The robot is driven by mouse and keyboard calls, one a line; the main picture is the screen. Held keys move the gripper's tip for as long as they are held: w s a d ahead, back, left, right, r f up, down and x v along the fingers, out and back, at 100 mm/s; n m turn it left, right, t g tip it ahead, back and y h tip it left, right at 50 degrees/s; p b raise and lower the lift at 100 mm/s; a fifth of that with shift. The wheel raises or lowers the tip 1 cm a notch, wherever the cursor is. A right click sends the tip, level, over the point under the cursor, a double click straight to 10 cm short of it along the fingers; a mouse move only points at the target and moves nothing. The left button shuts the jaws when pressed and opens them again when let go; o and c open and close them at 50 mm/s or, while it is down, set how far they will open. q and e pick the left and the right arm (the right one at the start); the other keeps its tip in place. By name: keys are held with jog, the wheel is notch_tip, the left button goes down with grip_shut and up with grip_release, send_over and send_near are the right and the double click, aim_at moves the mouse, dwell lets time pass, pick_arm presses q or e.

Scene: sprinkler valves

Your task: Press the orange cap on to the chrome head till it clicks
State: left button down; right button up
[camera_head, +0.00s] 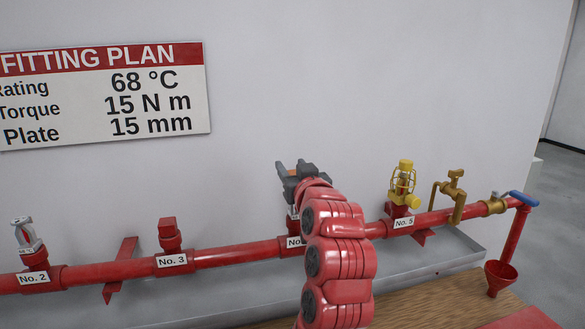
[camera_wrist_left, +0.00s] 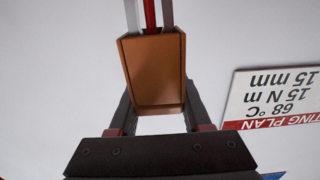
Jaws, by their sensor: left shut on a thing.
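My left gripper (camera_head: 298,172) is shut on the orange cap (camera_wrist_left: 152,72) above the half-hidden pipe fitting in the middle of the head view. The cap is an open-sided orange box between the two dark fingers in the left wrist view. Two chrome arms (camera_wrist_left: 131,14) of the chrome head, with a red bulb (camera_wrist_left: 150,14) between them, meet the cap's end there. I cannot tell whether they go inside it or just behind its edge. In the head view the chrome head is hidden by my gripper and arm. My right gripper is not in view.
A red pipe (camera_head: 237,253) runs along the wall with numbered fittings. Another chrome head (camera_head: 25,234) stands at No. 2 and a yellow caged head (camera_head: 402,184) at No. 5. A blue-handled valve (camera_head: 524,198) and red funnel (camera_head: 499,276) are right. A fitting plan sign (camera_head: 105,95) hangs left.

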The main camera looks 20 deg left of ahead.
pick_arm(q)
jog(key=shift+f+b, duration=1.05)
jog(key=shift+f, duration=0.2)
jog(key=shift+c, duration=1.4)
grip_release()
jog(key=v, duration=0.8)
